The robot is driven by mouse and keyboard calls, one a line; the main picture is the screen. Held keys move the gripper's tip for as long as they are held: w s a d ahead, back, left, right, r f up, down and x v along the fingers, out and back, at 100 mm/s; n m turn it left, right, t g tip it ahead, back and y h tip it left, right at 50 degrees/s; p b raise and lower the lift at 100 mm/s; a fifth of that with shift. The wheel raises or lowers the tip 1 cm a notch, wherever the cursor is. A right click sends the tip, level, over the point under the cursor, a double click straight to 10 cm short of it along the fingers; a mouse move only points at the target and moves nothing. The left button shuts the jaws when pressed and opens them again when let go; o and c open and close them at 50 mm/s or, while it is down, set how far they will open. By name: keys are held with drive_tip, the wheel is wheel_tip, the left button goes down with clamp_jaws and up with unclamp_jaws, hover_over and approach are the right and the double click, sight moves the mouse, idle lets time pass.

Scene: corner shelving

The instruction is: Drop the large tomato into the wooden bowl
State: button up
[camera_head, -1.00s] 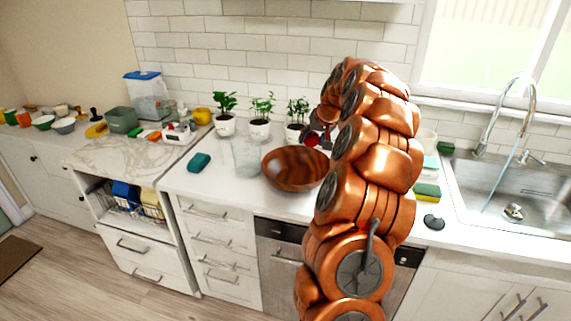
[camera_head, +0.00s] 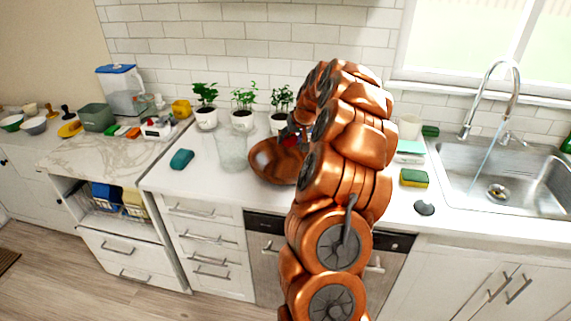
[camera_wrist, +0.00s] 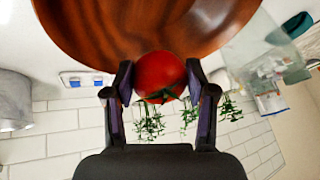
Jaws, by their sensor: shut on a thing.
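The large tomato (camera_wrist: 160,74) is red with a green stem, held between the two fingers of my gripper (camera_wrist: 159,84) in the wrist view. In the head view only a bit of the tomato (camera_head: 290,141) shows beside my arm. The dark brown wooden bowl (camera_head: 268,162) stands on the counter, partly hidden behind my arm. In the head view my gripper (camera_head: 292,132) is at the bowl's back right rim. In the wrist view the bowl (camera_wrist: 110,30) fills the top, and the tomato overlaps its rim. I cannot tell how high the tomato is above the bowl.
A clear glass container (camera_head: 231,150) stands left of the bowl. Several potted plants (camera_head: 243,118) line the wall behind. A teal object (camera_head: 181,159) lies further left. A sponge (camera_head: 413,178) and the sink (camera_head: 495,178) are to the right.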

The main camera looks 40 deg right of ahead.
drive_tip(key=shift+f, duration=0.2)
drive_tip(key=o, duration=1.2)
drive_tip(key=shift+o, duration=0.2)
drive_tip(key=shift+s+r, duration=0.1)
drive_tip(key=v, duration=1.1)
drive_tip(key=shift+s+r, duration=0.15)
drive_tip(key=shift+r, duration=0.2)
drive_tip(key=shift+a, duration=0.2)
